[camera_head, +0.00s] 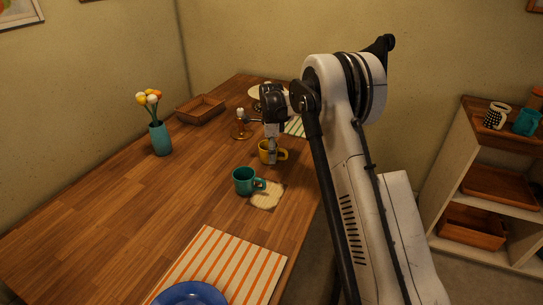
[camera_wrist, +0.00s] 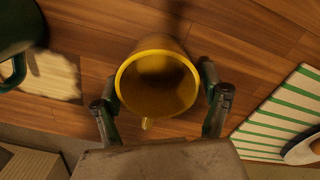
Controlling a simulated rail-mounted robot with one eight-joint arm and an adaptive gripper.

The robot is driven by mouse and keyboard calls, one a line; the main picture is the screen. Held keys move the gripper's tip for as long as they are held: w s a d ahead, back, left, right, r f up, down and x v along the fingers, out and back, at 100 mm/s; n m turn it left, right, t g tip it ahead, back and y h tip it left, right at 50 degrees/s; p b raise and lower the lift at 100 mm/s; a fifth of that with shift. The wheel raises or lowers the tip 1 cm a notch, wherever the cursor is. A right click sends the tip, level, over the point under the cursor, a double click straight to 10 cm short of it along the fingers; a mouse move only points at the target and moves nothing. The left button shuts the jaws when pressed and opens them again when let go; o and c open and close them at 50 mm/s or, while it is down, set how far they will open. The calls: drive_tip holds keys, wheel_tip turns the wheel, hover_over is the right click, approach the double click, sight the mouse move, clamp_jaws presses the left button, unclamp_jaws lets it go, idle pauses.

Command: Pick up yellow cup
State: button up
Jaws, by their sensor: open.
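The yellow cup (camera_head: 264,152) stands upright on the wooden table, just beyond the teal cup. In the wrist view the yellow cup (camera_wrist: 158,82) is seen from above, its mouth toward the camera, and a bit of its handle shows at the lower rim. My gripper (camera_head: 272,158) is directly at the yellow cup in the head view. In the wrist view my gripper (camera_wrist: 160,95) is open, with one finger on each side of the cup. I cannot tell whether either finger touches it.
A teal cup (camera_head: 244,181) stands close by, beside a small beige coaster (camera_head: 267,196). A green-striped mat (camera_wrist: 283,120) lies to the right in the wrist view. A blue plate (camera_head: 190,294) sits at the front. The table's left middle is clear.

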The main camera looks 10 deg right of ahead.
drive_tip(key=shift+f, duration=0.35)
drive_tip(key=c, duration=1.5)
drive_tip(key=shift+o, duration=0.2)
drive_tip(key=shift+r, duration=0.15)
